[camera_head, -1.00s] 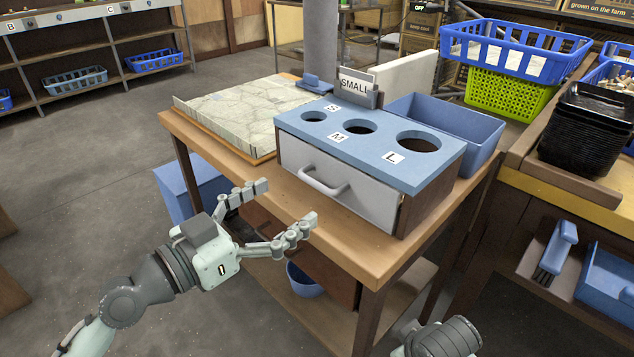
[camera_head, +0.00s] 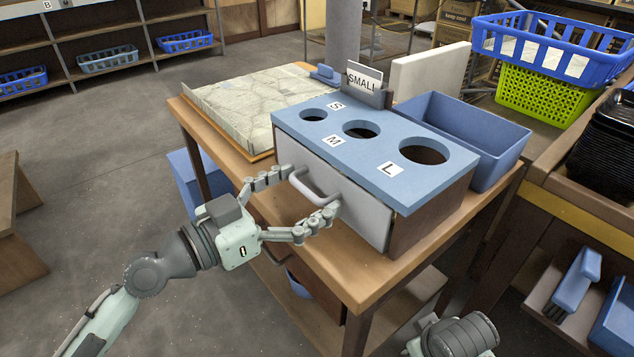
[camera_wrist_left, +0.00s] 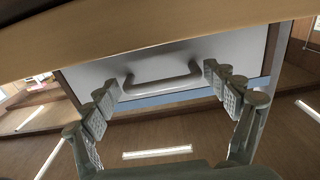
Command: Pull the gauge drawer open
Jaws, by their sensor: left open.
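The gauge box has a blue top (camera_head: 372,142) with three round holes marked S, M and L. Its white gauge drawer (camera_head: 362,208) is shut or nearly so in the front, with a grey bar handle (camera_head: 314,186). My left gripper (camera_head: 309,192) is open, with its fingers on either side of the handle. In the left wrist view the handle (camera_wrist_left: 162,86) sits between the spread fingers (camera_wrist_left: 160,92) and nothing is gripped. Of my right arm, only a part shows at the bottom edge; its gripper is out of view.
The box stands on a wooden table (camera_head: 372,291). A blue bin (camera_head: 466,128) is behind it, and a SMALL sign (camera_head: 364,82) stands at its back. A shallow light-coloured tray (camera_head: 258,103) lies to the left. The floor (camera_head: 95,215) left of the table is clear.

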